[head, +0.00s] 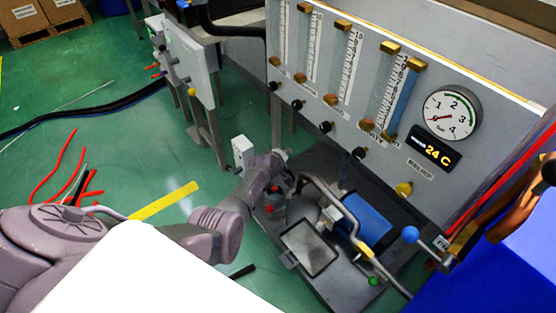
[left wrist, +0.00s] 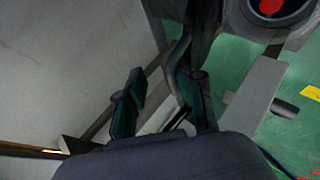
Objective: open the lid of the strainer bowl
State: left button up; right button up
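No part can be named for certain as the strainer bowl or its lid. A dark grey unit on the floor carries a flat framed plate (head: 311,246), a blue cylinder (head: 365,222) and a bent grey pipe (head: 327,190). A round dark fitting with a red centre (head: 272,190) sits beside my left gripper (head: 290,178); a similar fitting shows in the left wrist view (left wrist: 268,10). The left wrist view shows the two fingers of my left gripper (left wrist: 165,105) apart, with a dark pipe (left wrist: 180,60) close to the right finger. My right gripper is not recognisable.
A grey panel (head: 350,125) with flow tubes and a round gauge (head: 452,112) stands behind the unit. A blue box (head: 500,275) is at the right. Red cables (head: 75,180) lie on the green floor. A grey cabinet (head: 188,70) stands at the back left.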

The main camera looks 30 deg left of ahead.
pick_arm(q)
jog(key=v, duration=1.1)
jog(key=shift+d, duration=0.15)
jog(key=shift+r, duration=0.15)
